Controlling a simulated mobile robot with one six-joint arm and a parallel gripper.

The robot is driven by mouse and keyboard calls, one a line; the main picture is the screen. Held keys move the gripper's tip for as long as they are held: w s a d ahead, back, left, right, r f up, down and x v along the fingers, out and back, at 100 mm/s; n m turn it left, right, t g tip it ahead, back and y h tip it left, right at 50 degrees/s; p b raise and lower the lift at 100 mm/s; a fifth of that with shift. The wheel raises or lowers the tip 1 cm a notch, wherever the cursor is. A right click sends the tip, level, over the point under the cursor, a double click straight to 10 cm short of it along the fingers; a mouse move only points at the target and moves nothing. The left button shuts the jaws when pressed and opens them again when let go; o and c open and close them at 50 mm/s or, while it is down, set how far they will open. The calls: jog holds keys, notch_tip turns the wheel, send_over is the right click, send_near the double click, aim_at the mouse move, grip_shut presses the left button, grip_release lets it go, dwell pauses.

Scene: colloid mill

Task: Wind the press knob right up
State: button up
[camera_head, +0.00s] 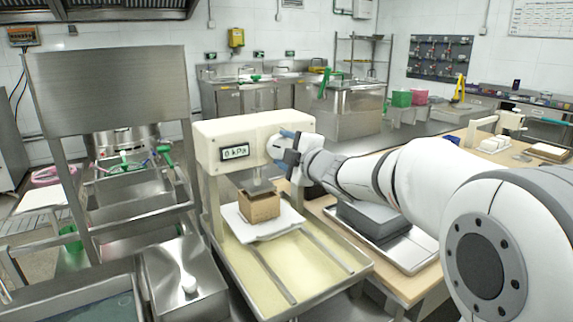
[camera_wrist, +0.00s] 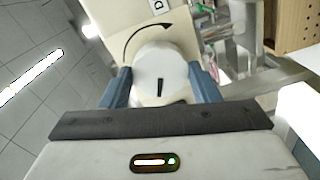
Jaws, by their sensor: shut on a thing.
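The press (camera_head: 213,150) is a cream-coloured head on a frame, and its display (camera_head: 235,152) reads 0 kPa. The press knob (camera_wrist: 160,76) is a round white dial with a black mark pointing toward the bottom of the wrist view. A curved black arrow (camera_wrist: 150,38) is printed above it. My gripper (camera_wrist: 160,84) has its blue fingers on both sides of the knob, shut on it. In the head view my gripper (camera_head: 283,147) is at the right end of the press head and hides most of the knob. A wooden box (camera_head: 259,206) stands on a white board under the press plate.
A cream drip tray (camera_head: 318,262) with metal rails lies under the press. A wooden table (camera_head: 418,287) with a grey block (camera_head: 376,219) in a metal tray is to the right, below my arm. A steel stand (camera_head: 115,90) rises close on the left.

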jog(key=n+b, duration=0.5)
jog(key=shift+f, duration=0.15)
jog(key=n+b, duration=0.5)
jog(key=n, duration=0.1)
jog(key=n+b, duration=0.2)
jog(key=n, duration=0.1)
jog(key=n+b, duration=0.2)
jog(key=shift+n+t+h, duration=0.3)
jog(key=shift+n, duration=0.1)
jog(key=n+b, duration=0.3)
jog(key=n, duration=0.2)
jog(key=shift+b, duration=0.35)
jog(key=shift+n, duration=0.3)
jog(key=o, duration=1)
